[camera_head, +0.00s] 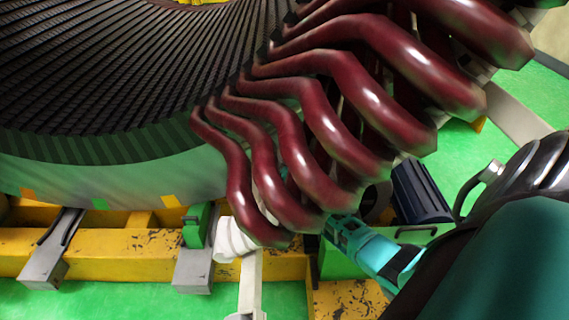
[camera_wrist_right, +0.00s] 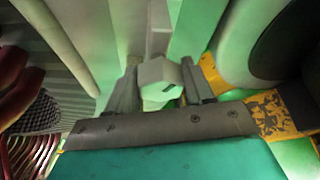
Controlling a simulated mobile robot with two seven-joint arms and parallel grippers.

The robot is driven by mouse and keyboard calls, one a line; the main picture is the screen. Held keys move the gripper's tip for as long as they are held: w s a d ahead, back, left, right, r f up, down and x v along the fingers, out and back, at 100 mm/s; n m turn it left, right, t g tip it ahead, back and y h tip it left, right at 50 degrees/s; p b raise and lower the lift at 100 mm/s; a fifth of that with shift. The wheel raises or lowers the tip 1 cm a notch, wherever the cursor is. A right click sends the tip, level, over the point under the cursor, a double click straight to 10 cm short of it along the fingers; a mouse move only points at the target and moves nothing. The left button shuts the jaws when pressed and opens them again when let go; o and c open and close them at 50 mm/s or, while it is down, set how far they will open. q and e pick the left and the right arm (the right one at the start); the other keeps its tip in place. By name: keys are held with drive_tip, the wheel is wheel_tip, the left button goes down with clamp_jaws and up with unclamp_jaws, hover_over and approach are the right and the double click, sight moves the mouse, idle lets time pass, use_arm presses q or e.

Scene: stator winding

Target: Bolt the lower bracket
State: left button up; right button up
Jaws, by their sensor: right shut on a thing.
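In the right wrist view my right gripper (camera_wrist_right: 160,92) is shut on a pale grey six-sided piece (camera_wrist_right: 159,79), which looks like a bolt head or nut. A narrow grey upright (camera_wrist_right: 158,25) stands right behind it; I cannot tell whether they touch. In the head view a white fitting (camera_head: 232,240) sits on a pale post (camera_head: 250,282) below the dark red coil ends (camera_head: 262,215). I cannot tell which part is the lower bracket. The coils hide my right gripper's fingertips in the head view. My left gripper is not in view.
The large ribbed stator (camera_head: 110,70) fills the upper left. A worn yellow beam (camera_head: 110,250) with grey supports (camera_head: 192,265) runs beneath it. The coil ends hang close above the working area. Green floor (camera_head: 110,300) shows in front.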

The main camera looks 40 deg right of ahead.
drive_tip(key=shift+f+m+t+b, duration=0.3)
drive_tip(key=shift+m+b, duration=0.2)
drive_tip(key=shift+b, duration=0.95)
drive_tip(key=shift+r+m+t+y+b, duration=0.15)
drive_tip(key=shift+m+t+y+b, duration=0.35)
drive_tip(key=shift+m, duration=0.6)
drive_tip(key=shift+r+m+t, duration=0.1)
drive_tip(key=shift+m+t, duration=0.3)
drive_tip(key=shift+m, duration=0.3)
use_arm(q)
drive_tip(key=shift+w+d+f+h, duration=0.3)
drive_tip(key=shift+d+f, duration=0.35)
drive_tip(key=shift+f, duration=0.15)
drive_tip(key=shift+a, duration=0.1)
use_arm(e)
drive_tip(key=shift+m, duration=0.4)
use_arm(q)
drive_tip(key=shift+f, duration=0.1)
use_arm(e)
drive_tip(key=o, duration=0.7)
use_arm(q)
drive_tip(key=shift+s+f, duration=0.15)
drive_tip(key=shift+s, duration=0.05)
use_arm(e)
drive_tip(key=shift+o, duration=1.4)
